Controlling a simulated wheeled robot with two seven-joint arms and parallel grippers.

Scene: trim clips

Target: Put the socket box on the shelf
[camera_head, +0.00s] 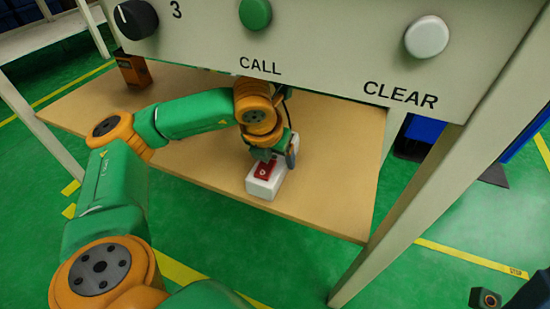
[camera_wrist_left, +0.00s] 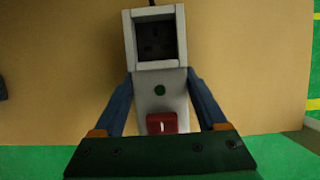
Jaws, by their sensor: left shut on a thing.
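The socket box is a white block (camera_head: 263,187) with a red switch, on the brown shelf (camera_head: 338,165) near its front edge in the head view. I cannot tell whether the box rests fully on the shelf.
A panel (camera_head: 320,50) with CALL and CLEAR buttons hangs above the shelf. A slanted beige post (camera_head: 440,190) stands at the right. An orange-brown box (camera_head: 134,71) sits at the shelf's far left. The shelf's middle and right are clear.

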